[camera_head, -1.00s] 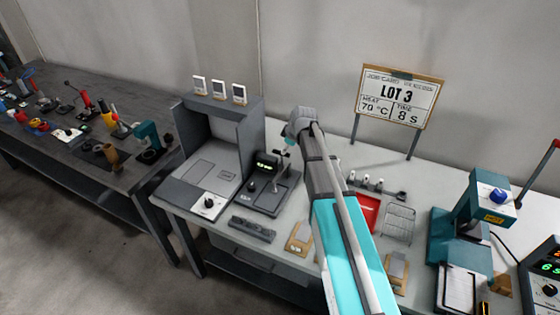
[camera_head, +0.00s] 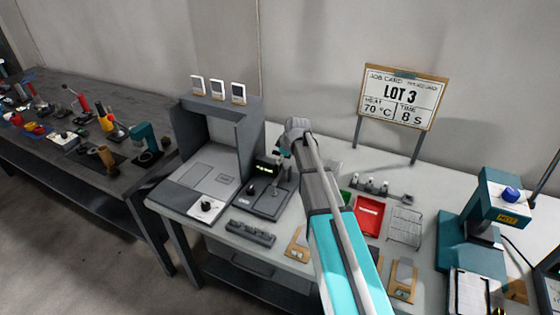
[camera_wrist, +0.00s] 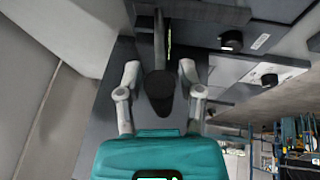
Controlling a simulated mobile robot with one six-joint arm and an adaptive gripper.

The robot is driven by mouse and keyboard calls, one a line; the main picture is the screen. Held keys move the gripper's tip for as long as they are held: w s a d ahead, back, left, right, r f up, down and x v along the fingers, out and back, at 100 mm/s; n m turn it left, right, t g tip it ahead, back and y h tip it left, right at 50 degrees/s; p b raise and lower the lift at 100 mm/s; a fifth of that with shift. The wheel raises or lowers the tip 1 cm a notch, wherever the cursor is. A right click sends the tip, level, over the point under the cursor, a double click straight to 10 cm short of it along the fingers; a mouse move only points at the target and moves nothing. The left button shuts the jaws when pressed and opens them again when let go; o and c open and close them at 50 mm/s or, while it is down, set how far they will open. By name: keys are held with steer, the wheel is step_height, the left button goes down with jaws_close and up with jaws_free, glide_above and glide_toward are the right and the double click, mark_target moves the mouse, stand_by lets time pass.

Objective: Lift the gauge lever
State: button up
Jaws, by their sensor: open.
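The gauge (camera_head: 262,199) is a dark grey box with a lit green display on the bench, right of the large grey open-fronted unit. In the head view my gripper (camera_head: 282,154) is just over the back right of the gauge, partly hidden by my arm. In the wrist view my gripper (camera_wrist: 159,72) is open, with a finger on each side of a dark lever with a rounded black end (camera_wrist: 160,88), which looks like the gauge lever. A gap shows between the lever and each finger. The lever is hard to make out in the head view.
The large grey unit (camera_head: 222,132) stands close left. Right of my arm are a red tray (camera_head: 369,216), a wire rack (camera_head: 404,226) and a teal press (camera_head: 470,240). A job card (camera_head: 402,98) reads LOT 3, 70 °C, 8 s. A grey block (camera_head: 250,233) lies in front.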

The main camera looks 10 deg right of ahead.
stand_by(0.3)
jaws_close()
